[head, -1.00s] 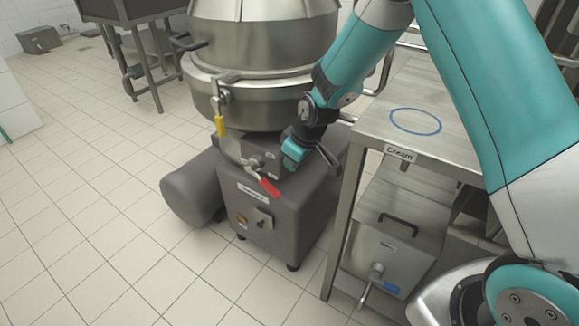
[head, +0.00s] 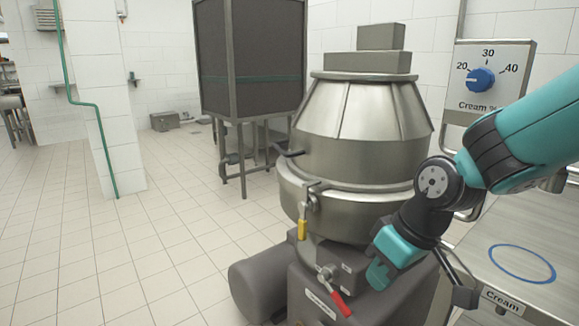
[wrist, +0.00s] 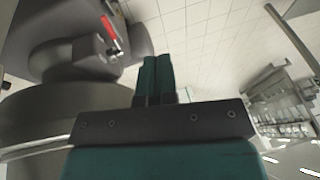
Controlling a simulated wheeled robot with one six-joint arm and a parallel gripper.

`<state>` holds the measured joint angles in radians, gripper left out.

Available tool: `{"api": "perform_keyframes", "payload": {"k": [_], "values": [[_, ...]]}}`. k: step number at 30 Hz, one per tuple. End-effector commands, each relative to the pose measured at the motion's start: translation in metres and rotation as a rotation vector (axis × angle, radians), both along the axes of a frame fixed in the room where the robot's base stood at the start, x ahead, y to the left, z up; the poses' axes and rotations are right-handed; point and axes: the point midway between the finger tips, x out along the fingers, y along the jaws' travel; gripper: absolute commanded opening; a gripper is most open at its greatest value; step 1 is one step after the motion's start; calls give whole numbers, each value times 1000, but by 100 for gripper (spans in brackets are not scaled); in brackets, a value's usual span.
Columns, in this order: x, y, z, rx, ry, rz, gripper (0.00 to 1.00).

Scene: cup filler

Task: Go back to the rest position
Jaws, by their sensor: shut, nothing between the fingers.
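My gripper (wrist: 157,75) is shut and empty; its two dark green fingers lie side by side in the wrist view. In the head view my teal gripper (head: 378,275) hangs down at the end of my arm, in front of the steel machine and near its red-handled lever (head: 341,304). I cannot tell the exact gap there. My arm comes in from the right over the steel table. The machine (head: 345,180) is a large steel separator on a dark grey base. Its red lever also shows in the wrist view (wrist: 107,27).
A yellow handle (head: 302,229) hangs on the machine's side. A steel table (head: 475,250) with a blue ring and a Cream label stands at the right. A dial panel (head: 490,85) with a blue knob is behind it. The tiled floor at left (head: 110,260) is clear.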

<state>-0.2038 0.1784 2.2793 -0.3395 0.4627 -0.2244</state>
Motion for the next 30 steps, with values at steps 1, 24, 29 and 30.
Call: {"api": "perform_keyframes", "payload": {"k": [1,24,29,30], "values": [[-24,2,16,10,10,5,0],[-160,-2,164,26,123,25,0],[-160,-2,220,27,122,25,0],[-160,-2,234,27,122,25,0]]}}
